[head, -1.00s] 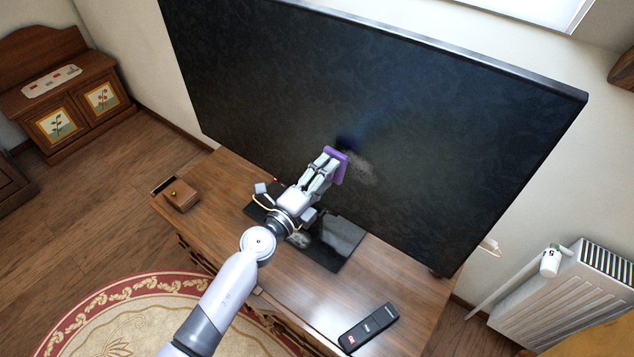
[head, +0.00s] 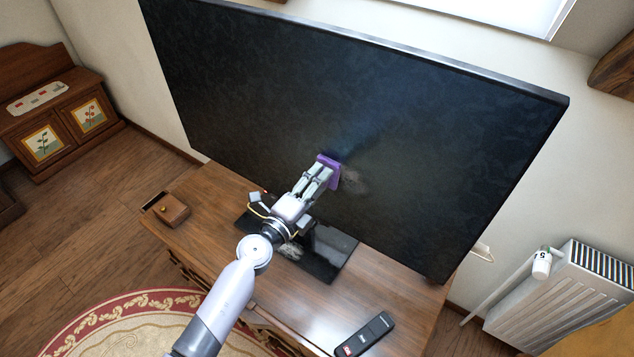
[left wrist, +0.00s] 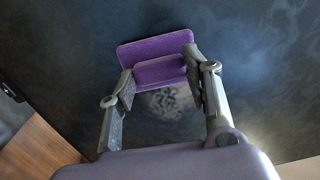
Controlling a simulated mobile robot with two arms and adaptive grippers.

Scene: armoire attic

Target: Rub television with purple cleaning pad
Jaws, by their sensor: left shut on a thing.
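The television (head: 350,110) is a large dark screen standing on a wooden cabinet, its surface dusty and mottled. My left gripper (head: 322,178) is in front of the lower middle of the screen, shut on the purple cleaning pad (head: 329,165). In the left wrist view the pad (left wrist: 155,48) sits between the fingertips (left wrist: 160,72), with its wide face toward the screen (left wrist: 60,60). It appears to be at or very near the screen; exact contact cannot be told. A pale patch shows on the screen beside the pad. My right gripper is not in view.
The wooden cabinet top (head: 215,205) carries the black television base (head: 325,262), a small brown box (head: 170,210) and a black remote (head: 364,334). A white radiator (head: 560,295) stands at the right. A round rug (head: 130,330) lies at lower left.

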